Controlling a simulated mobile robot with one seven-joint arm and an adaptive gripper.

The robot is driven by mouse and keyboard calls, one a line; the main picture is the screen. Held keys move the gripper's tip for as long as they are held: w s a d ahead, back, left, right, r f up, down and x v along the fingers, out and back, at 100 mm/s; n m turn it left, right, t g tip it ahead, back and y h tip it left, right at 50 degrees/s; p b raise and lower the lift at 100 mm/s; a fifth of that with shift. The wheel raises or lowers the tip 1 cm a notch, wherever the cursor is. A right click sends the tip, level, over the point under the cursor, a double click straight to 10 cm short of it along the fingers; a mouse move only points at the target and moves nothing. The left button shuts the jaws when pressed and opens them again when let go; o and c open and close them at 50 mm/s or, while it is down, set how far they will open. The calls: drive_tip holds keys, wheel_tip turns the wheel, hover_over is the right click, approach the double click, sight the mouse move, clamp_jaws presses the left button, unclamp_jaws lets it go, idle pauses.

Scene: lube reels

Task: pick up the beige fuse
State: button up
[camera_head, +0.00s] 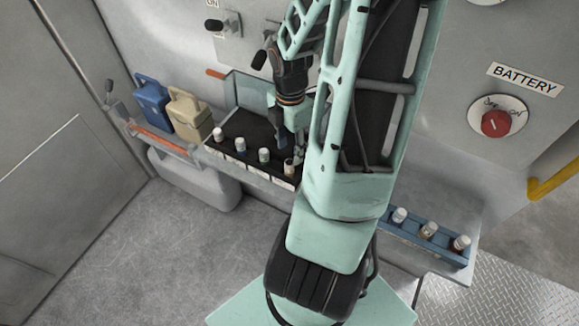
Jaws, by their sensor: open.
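Small fuses with pale caps stand in a row along the front of a black tray (243,128) on the wall shelf. The one at the right end, a fuse with a beige-brown body (289,167), looks most like the beige fuse, but its colour is hard to tell at this size. Beside it is a greenish fuse (264,156); further left are a bluish fuse (240,145) and another pale-capped fuse (219,134). My gripper (289,151) points down just above and behind the right-end fuse, open, with nothing visible between its fingers. My arm hides the shelf to the right.
A blue rack (408,232) holds several fuses at the right, beyond my arm. A blue jug (152,101) and a beige jug (188,115) stand left of the tray. A red switch (496,123) sits on the right wall. The floor (165,250) at left is clear.

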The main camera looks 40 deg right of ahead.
sight(289, 162)
drive_tip(key=f, duration=0.2)
drive_tip(key=f+b, duration=0.1)
drive_tip(key=f, duration=0.5)
drive_tip(key=shift+w+d+f, duration=0.1)
drive_tip(key=shift+w+f, duration=0.15)
drive_tip(key=shift+w, duration=0.15)
drive_tip(key=shift+c, duration=0.5)
clamp_jaws()
